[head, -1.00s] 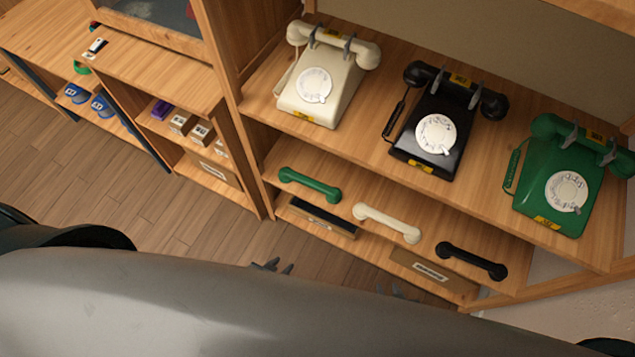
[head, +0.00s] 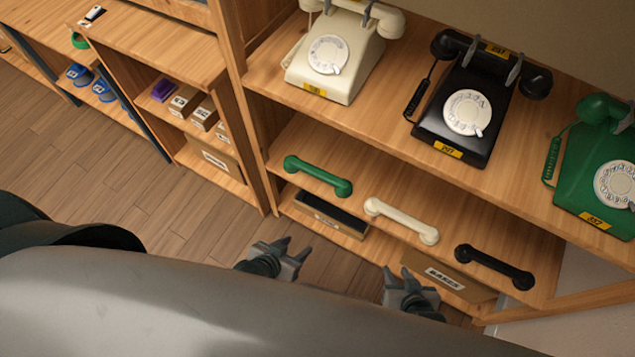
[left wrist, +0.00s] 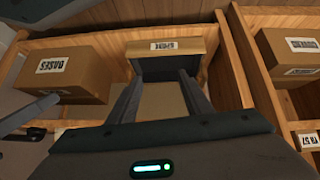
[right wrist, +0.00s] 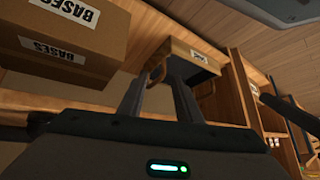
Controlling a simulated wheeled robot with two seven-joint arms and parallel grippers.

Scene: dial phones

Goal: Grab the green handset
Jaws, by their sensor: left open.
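A loose green handset (head: 318,177) lies on the middle shelf, at its left end, in the head view. My left gripper (head: 294,247) is open and empty, in front of the shelf and below the handset, apart from it. Its spread fingers also show in the left wrist view (left wrist: 160,82). My right gripper (head: 398,272) is open and empty, in front of the shelf below the cream handset. Its fingers show apart in the right wrist view (right wrist: 158,88). Neither wrist view shows the green handset. A green phone (head: 597,165) with its own green receiver stands at the upper right.
A cream handset (head: 401,221) and a black handset (head: 494,267) lie right of the green one. Cream (head: 337,60) and black (head: 470,105) phones stand on the shelf above. Boxes (head: 330,212) sit below. Open floor (head: 120,200) lies left.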

